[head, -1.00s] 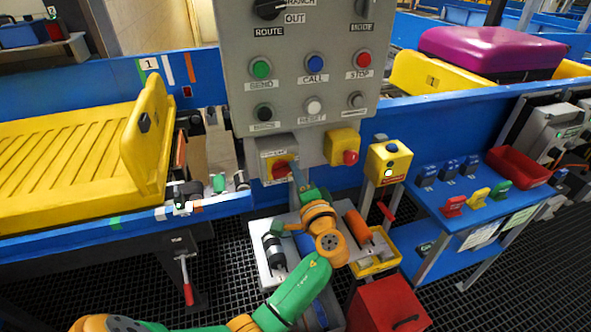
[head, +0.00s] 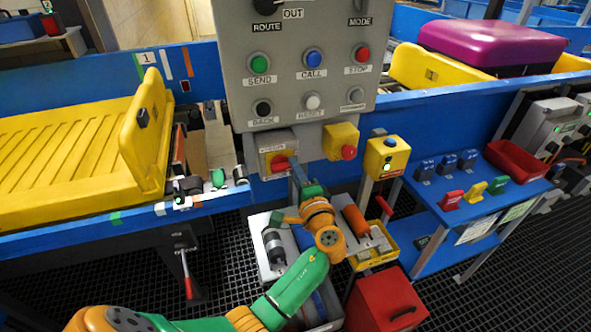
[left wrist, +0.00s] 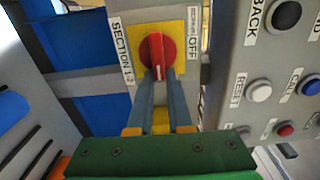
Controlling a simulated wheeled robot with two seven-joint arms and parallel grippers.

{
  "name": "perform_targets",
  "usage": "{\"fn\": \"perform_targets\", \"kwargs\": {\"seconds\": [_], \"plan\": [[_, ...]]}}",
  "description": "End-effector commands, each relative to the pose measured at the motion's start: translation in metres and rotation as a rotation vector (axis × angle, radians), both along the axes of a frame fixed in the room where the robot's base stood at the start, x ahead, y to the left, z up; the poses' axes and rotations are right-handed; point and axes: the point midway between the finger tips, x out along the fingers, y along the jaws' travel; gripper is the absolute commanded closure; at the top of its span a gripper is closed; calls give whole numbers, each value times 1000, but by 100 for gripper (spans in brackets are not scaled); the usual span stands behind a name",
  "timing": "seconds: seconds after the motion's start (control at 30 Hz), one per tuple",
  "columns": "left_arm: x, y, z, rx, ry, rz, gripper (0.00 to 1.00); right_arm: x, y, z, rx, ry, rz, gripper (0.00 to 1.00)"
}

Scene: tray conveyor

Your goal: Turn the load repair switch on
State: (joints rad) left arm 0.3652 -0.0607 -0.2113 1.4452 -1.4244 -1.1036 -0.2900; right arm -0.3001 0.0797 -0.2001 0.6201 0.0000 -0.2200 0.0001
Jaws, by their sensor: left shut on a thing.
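A red rotary switch (head: 280,162) sits on a yellow plate on a grey box below the main control panel. In the left wrist view the red switch (left wrist: 157,48) is round, with a handle and a white mark pointing down between my fingers. Labels beside it read "SECTION 1-2" and, partly legible, "OFF". My left gripper (head: 295,168) reaches the switch from below and right. In the left wrist view my left gripper (left wrist: 157,78) has both fingertips on either side of the handle, shut on it. The fingers hide part of the handle. My right gripper is not in view.
The grey panel (head: 240,85) with push buttons stands just above. A yellow box with a red button (head: 348,152) is close at the right. A tool tray (head: 262,262) lies under my left arm. A yellow conveyor tray (head: 145,120) is at the left.

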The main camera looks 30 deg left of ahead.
Motion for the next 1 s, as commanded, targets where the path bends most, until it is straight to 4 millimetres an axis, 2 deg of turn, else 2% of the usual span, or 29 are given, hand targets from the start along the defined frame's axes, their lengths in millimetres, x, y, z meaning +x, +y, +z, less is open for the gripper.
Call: {"fn": "perform_targets", "kwargs": {"seconds": [0.03,0.1,0.13,0.43,0.73,1.0], "plan": [[0,1,1,2,-1,1,74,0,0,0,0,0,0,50],[0,0,1,2,-1,1,56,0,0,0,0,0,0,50],[0,0,1,1,-1,1,52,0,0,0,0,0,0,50],[-1,-2,-1,-1,-1,-1,52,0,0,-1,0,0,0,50],[-39,-45,-4,-3,-1,-1,52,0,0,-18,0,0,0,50],[-46,-53,0,0,0,2,52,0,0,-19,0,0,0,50]]}}
